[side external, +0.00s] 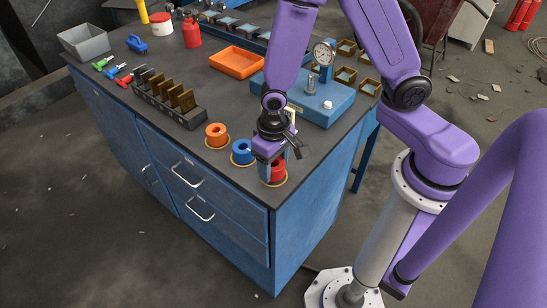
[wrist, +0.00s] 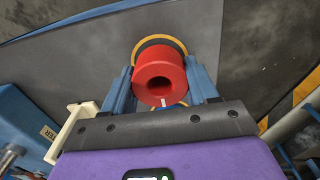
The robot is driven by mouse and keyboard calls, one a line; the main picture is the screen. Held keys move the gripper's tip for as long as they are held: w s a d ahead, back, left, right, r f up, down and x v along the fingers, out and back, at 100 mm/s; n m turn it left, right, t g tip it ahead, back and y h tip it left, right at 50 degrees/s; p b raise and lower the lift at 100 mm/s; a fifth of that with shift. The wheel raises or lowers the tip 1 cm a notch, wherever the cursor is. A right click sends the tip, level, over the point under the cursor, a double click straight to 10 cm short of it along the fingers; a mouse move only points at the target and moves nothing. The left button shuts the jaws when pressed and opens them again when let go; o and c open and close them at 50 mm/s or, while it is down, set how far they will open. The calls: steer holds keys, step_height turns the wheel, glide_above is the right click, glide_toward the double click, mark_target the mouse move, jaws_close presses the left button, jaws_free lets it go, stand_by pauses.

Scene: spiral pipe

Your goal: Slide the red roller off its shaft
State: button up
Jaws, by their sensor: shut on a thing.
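The red roller (wrist: 172,72) is between the blue fingers of my gripper (wrist: 176,84) in the wrist view, with one finger against each side. Its dark centre hole faces the camera. I cannot make out the shaft inside it, nor tell how far up the shaft the roller sits. A round base with a yellow rim (wrist: 160,38) shows behind it. In the side view the red roller (side external: 279,170) is partly hidden by my gripper (side external: 276,163), above its yellow-rimmed base (side external: 273,185) near the bench's front corner.
A blue roller (side external: 241,152) and an orange roller (side external: 216,134) stand in a row to the left. A blue block with a dial gauge (side external: 322,100) stands behind my gripper. A rack of brown plates (side external: 167,96) and an orange tray (side external: 236,62) are farther back.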

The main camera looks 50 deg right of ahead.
steer(key=shift+f, duration=0.25)
steer(key=o, duration=1.1)
steer(key=shift+o, duration=0.2)
steer(key=shift+r, duration=0.15)
step_height(320, 180, up, 17)
steer(key=shift+s, duration=0.1)
steer(key=s+d+n, duration=0.3)
steer(key=s+n, duration=0.3)
steer(key=s, duration=0.1)
steer(key=s+d+n, duration=0.4)
steer(key=s+n, duration=0.2)
steer(key=s, duration=0.2)
steer(key=shift+n, duration=0.3)
steer(key=shift+d+r, duration=0.1)
